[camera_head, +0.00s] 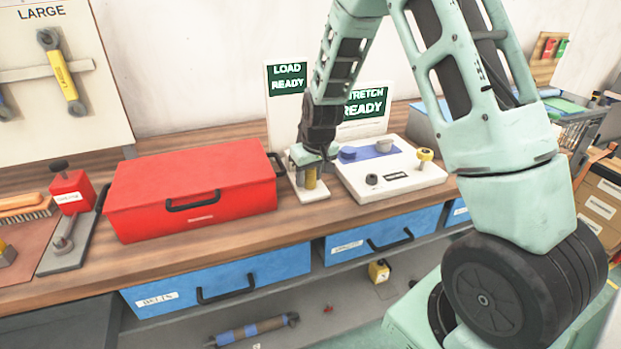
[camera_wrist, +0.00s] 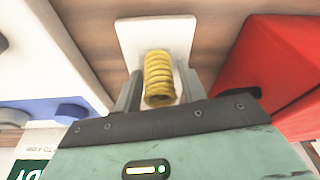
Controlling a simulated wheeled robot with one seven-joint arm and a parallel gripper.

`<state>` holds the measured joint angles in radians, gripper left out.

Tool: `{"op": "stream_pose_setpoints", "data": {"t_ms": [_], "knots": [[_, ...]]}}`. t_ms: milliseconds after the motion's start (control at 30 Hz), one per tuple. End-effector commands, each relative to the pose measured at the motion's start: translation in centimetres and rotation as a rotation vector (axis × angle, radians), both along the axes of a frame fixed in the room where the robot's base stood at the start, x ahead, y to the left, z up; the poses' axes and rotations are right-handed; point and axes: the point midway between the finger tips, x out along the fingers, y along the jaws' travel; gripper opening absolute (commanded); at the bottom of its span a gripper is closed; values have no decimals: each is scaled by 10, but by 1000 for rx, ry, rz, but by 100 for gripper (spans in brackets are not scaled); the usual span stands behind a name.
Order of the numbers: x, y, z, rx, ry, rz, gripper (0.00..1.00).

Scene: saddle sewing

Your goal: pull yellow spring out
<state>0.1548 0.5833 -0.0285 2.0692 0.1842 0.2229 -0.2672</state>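The yellow spring (camera_wrist: 159,80) stands upright on a small white base plate (camera_wrist: 140,32) in the wrist view. In the head view the yellow spring (camera_head: 310,178) shows below my gripper, on the white stand (camera_head: 309,195) between the red box and the white machine. My gripper (camera_wrist: 160,82) is above the spring, with one finger on each side of it. The fingers look open, with narrow gaps to the coils. In the head view my gripper (camera_head: 310,170) covers the top of the spring.
The red box (camera_head: 190,190) is close to the left of the stand. A white machine (camera_head: 390,175) with a yellow knob is close to the right. Signs behind read "LOAD READY" (camera_head: 287,79) and "STRETCH READY" (camera_head: 366,103). Blue drawers (camera_head: 220,280) are under the wooden bench.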

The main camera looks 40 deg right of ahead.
Motion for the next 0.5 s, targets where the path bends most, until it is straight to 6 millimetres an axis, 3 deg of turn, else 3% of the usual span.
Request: {"op": "stream_pose_setpoints", "data": {"t_ms": [33,133,500], "knots": [[0,0,0,0,0,0,26],[0,0,0,0,0,0,1],[0,0,6,0,0,0,1]]}}
